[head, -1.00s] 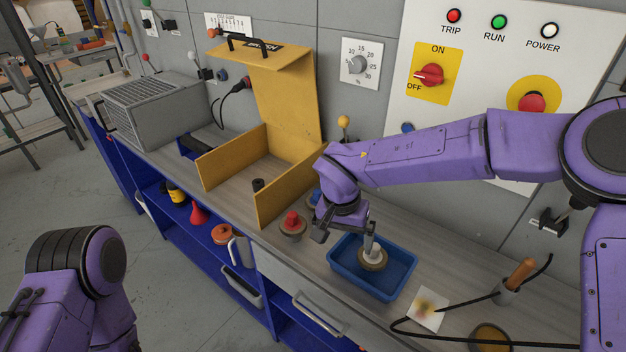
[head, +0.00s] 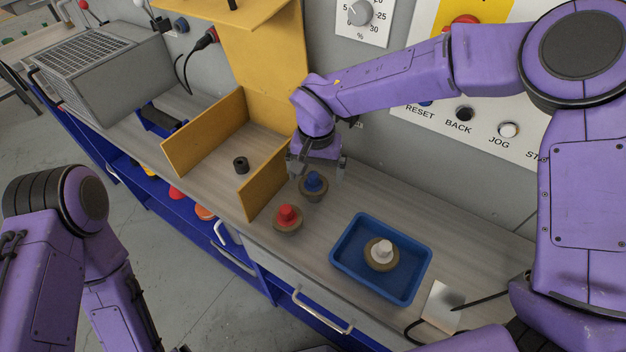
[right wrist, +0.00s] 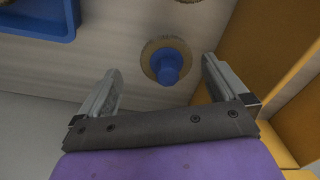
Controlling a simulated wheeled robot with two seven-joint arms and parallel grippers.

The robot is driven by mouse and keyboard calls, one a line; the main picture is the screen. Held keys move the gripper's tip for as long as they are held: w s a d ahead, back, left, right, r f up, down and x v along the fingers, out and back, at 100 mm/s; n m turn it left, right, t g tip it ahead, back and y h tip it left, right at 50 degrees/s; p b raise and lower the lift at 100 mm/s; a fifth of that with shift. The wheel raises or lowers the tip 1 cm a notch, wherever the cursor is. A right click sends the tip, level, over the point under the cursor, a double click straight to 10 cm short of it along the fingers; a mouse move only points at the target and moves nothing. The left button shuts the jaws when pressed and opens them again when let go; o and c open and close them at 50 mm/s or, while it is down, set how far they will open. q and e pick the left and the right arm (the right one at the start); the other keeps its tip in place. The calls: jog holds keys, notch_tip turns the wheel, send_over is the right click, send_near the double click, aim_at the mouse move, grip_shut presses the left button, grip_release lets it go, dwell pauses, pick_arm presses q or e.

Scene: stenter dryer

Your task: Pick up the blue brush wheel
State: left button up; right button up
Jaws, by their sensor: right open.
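The blue brush wheel (head: 314,183) stands on the bench, with a blue hub on a round tan brush base. It also shows in the right wrist view (right wrist: 166,64), ahead of and between the two fingers. My right gripper (head: 316,174) is open and empty, above and around the blue hub in the head view; the right wrist view shows its fingertips (right wrist: 162,70) apart on either side, not touching the wheel. My left arm is at the lower left of the head view, but its gripper is not visible.
A red-hubbed wheel (head: 287,218) stands close by, left of the blue one. A white-hubbed wheel (head: 381,253) lies in the blue tray (head: 344,262). The yellow box wall (head: 262,186) is close on the left. A black cylinder (head: 241,164) stands inside the box.

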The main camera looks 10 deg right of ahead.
aim_at(313, 186)
jog(key=f, duration=0.1)
jog(key=f+p, duration=0.1)
jog(key=f, duration=0.1)
jog(key=w+f, duration=0.1)
jog(key=f, duration=0.1)
jog(key=shift+a+f+p, duration=0.2)
jog(key=shift+a+p, duration=0.05)
jog(key=shift+p, duration=0.05)
jog(key=shift+s+f, duration=0.1)
jog(key=shift+f, duration=0.15)
jog(key=c, duration=1.2)
jog(key=shift+r, duration=0.1)
